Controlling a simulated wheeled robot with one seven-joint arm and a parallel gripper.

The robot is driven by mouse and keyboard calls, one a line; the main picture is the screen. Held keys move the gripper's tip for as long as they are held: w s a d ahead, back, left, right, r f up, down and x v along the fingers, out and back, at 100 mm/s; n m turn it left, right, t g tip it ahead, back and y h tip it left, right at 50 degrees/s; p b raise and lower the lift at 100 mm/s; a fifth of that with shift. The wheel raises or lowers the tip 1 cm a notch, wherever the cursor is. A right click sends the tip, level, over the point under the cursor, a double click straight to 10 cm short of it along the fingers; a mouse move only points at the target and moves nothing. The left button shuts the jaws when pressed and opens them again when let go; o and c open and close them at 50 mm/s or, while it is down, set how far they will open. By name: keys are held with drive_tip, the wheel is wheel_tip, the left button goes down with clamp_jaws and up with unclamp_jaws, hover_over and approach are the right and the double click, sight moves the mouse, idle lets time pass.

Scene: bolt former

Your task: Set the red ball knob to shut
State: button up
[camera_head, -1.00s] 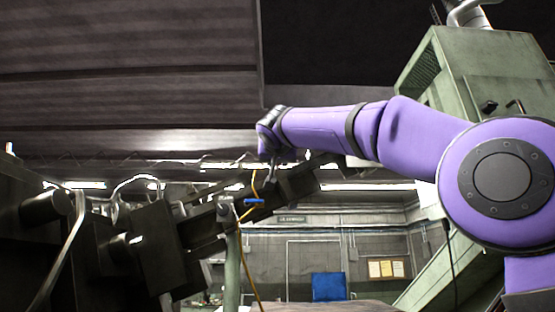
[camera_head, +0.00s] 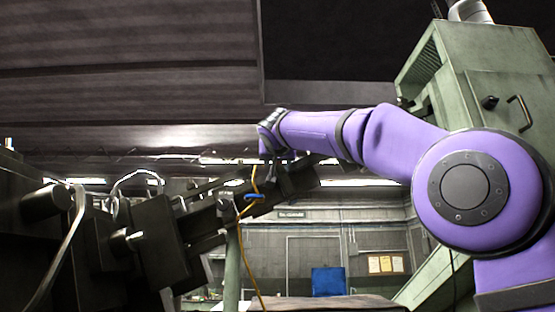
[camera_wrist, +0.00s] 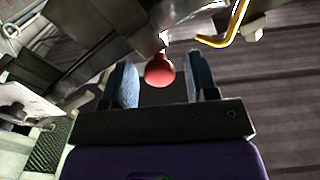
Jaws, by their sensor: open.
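The red ball knob (camera_wrist: 160,71) shows in the wrist view, just beyond and between the two blue-grey fingertips of my gripper (camera_wrist: 161,85). The fingers stand apart, with a gap on each side of the ball, and nothing is held. A pale fitting shows just above the ball; the rest of its mount is hard to make out. In the head view the knob cannot be picked out. My gripper (camera_head: 275,172) there is small and dark, beside the dark machine arm.
A yellow bent pipe (camera_wrist: 228,28) lies up and right of the knob. In the head view, a blue lever (camera_head: 254,196) and an orange cable (camera_head: 248,240) are close to my gripper. A green cabinet (camera_head: 485,70) stands at the right.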

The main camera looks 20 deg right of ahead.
drive_tip(key=v, duration=1)
drive_tip(key=shift+s, duration=0.3)
drive_tip(key=s+d+f+n+g+y, duration=0.1)
drive_tip(key=s+d+f+g, duration=0.2)
drive_tip(key=f, duration=0.6)
drive_tip(key=s+d+f+n+g+y, duration=0.1)
drive_tip(key=s+d+f+g, duration=0.15)
drive_tip(key=s+f, duration=0.45)
drive_tip(key=s+d+f+n+g, duration=0.1)
drive_tip(key=s+d+f+g, duration=0.15)
drive_tip(key=f, duration=0.85)
drive_tip(key=s+f+g+y, duration=0.1)
drive_tip(key=s+f+g, duration=0.1)
drive_tip(key=s+f, duration=0.6)
drive_tip(key=s+d+f+g+y, duration=0.1)
drive_tip(key=s+f, duration=0.7)
drive_tip(key=f, duration=0.9)
drive_tip(key=shift+s+d+n+g+y, duration=0.25)
drive_tip(key=shift+g+y, duration=0.25)
drive_tip(key=shift+y, duration=0.3)
